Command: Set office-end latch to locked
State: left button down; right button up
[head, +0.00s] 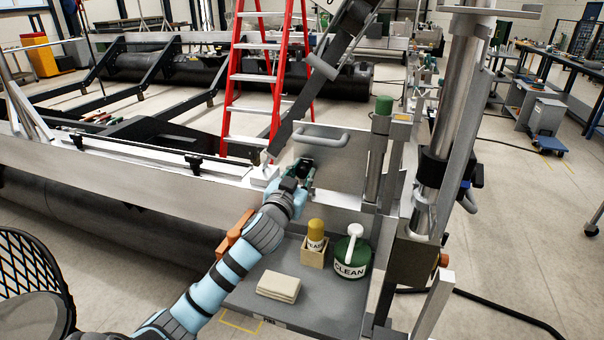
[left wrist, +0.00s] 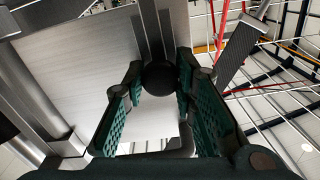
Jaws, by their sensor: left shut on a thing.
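The latch's dark round knob (left wrist: 160,78) sits between the green pads of my left gripper (left wrist: 158,95) in the left wrist view, in front of a bare metal plate. In the head view my left gripper (head: 304,174) reaches up to the grey upright panel (head: 335,150), just below its grey handle (head: 322,136). The left gripper is shut on the knob. The gripper and wrist hide most of the latch in the head view, so its setting cannot be read. My right gripper is not in view.
A grey shelf (head: 290,312) below my left arm holds a folded cloth (head: 279,287), a yellow-capped bottle (head: 315,236) and a green CLEAN container (head: 350,254). A red ladder (head: 257,77) stands behind. Metal posts (head: 440,140) stand close on the right.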

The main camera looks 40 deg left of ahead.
aim_at(303, 185)
pick_arm(q)
notch_tip(303, 185, down, 3)
jog(key=shift+f+b, duration=0.15)
jog(key=shift+b, duration=0.75)
jog(key=c, duration=1.7)
grip_release()
jog(key=o, duration=0.4)
jog(key=shift+d, duration=0.1)
jog(key=shift+c, duration=0.2)
jog(key=shift+o, duration=0.2)
jog(key=shift+w+d, duration=0.1)
jog(key=shift+d, duration=0.05)
